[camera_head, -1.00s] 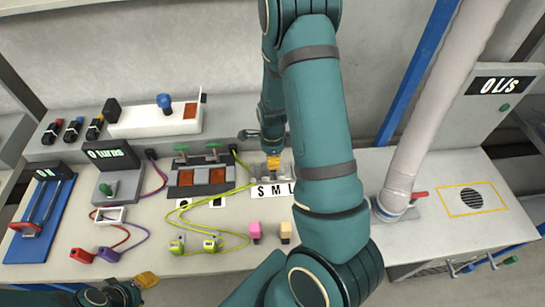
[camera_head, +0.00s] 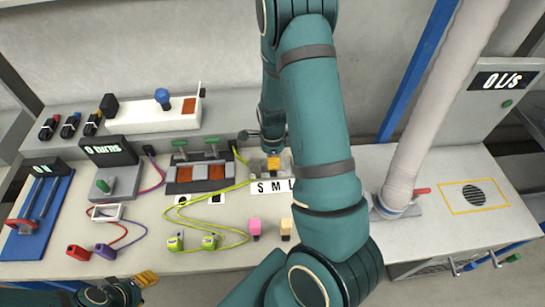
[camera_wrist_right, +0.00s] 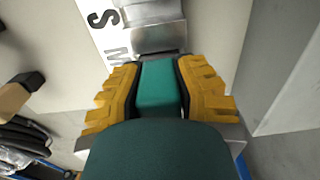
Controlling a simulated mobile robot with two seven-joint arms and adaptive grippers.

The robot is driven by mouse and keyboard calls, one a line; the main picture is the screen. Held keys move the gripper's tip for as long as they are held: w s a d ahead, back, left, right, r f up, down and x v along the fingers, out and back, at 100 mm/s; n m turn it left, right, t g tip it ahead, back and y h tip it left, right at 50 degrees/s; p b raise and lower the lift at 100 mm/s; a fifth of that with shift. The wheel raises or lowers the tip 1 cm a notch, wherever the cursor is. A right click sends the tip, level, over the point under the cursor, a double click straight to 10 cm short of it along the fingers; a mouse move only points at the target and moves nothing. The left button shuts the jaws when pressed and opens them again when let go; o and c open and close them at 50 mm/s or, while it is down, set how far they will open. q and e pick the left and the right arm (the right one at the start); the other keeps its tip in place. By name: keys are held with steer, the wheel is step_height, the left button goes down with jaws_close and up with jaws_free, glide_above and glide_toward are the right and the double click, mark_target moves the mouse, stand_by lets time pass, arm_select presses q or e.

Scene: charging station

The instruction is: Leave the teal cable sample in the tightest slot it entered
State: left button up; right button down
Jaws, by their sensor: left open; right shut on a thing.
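The teal cable sample (camera_wrist_right: 158,85) is a short teal block between the yellow fingers of my right gripper (camera_wrist_right: 160,95), which is shut on it. It points at the metal slot block (camera_wrist_right: 158,38), beside the S and M letters of the white label. Whether its tip is inside a slot I cannot tell. In the head view the right gripper (camera_head: 272,162) is at the slot block (camera_head: 257,167), behind the S M L label (camera_head: 270,187); my arm hides the area to the right. My left gripper (camera_head: 147,278) is open and empty at the bench's front edge.
Pink (camera_head: 255,228) and cream (camera_head: 286,228) blocks stand in front of the label. Yellow-green cables (camera_head: 225,232) lie to the left. A switch panel (camera_head: 190,172) is left of the slot block. A large pale hose (camera_head: 425,130) rises at the right.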

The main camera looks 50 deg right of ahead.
steer(key=shift+f+b, duration=0.55)
steer(key=shift+f, duration=0.25)
steer(key=c, duration=0.8)
jaws_free()
steer(key=shift+o, duration=0.2)
steer(key=shift+r, duration=0.1)
step_height(320, 180, up, 12)
steer(key=shift+f, duration=0.1)
